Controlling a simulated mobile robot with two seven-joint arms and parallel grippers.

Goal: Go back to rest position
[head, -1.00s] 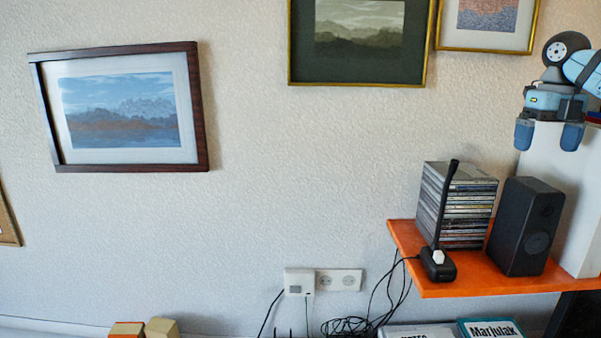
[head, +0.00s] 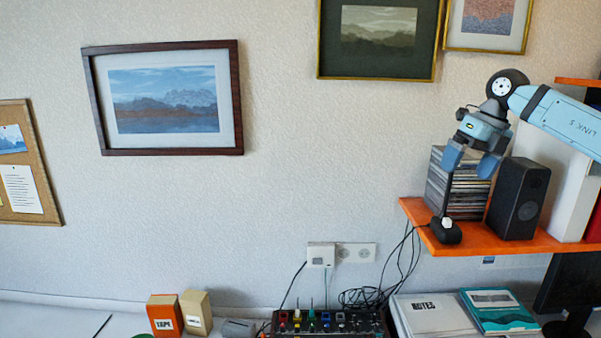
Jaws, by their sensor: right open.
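My right gripper (head: 470,162) hangs at the right of the head view, in front of the upper part of the disc stack, with its fingers pointing down. Its two blue fingers are apart and nothing is between them. The stack of disc cases (head: 467,199) stands on the orange shelf (head: 480,242) and its upper part is partly hidden by the gripper. My left gripper is not in view.
Below are a notes binder (head: 432,317), books and a mixer (head: 328,322).

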